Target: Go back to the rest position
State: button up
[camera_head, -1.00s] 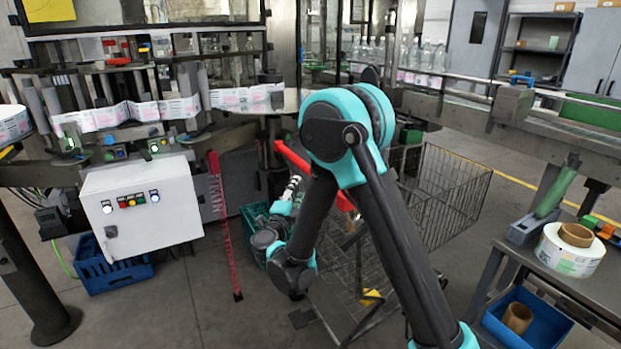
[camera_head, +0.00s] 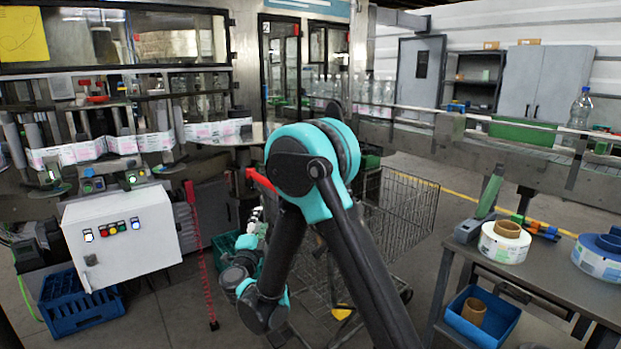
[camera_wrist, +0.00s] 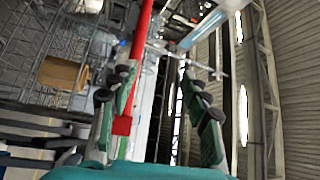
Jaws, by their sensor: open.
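My gripper (camera_wrist: 158,105) shows in the wrist view with its two green-padded fingers spread wide apart. Nothing is held between them. No separate task object is named.
A wire cart (camera_head: 400,215) stands behind my arm. A white control box (camera_head: 120,240) and blue crate (camera_head: 80,315) are at left. A bench (camera_head: 545,275) at right holds a label reel (camera_head: 504,250) and a blue-cored reel (camera_head: 598,262).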

jog(key=d+r+n+g+y, duration=0.3)
jog(key=d+r+n+y, duration=0.35)
jog(key=n+y, duration=0.5)
jog(key=s+d+f+n+g+h, duration=0.2)
jog(key=s+d+f+g+h, duration=0.3)
jog(key=s+d+f, duration=0.6)
jog(key=s+d+f+n+g+h, duration=0.3)
jog(key=s+d+f+g, duration=0.4)
jog(key=s+d+f, duration=0.4)
jog(key=s+d+h, duration=0.1)
jog(key=s+d, duration=0.4)
jog(key=d, duration=0.1)
jog(key=shift+d+g+h, duration=0.3)
jog(key=shift+g+h, duration=0.05)
jog(key=shift+g, duration=0.05)
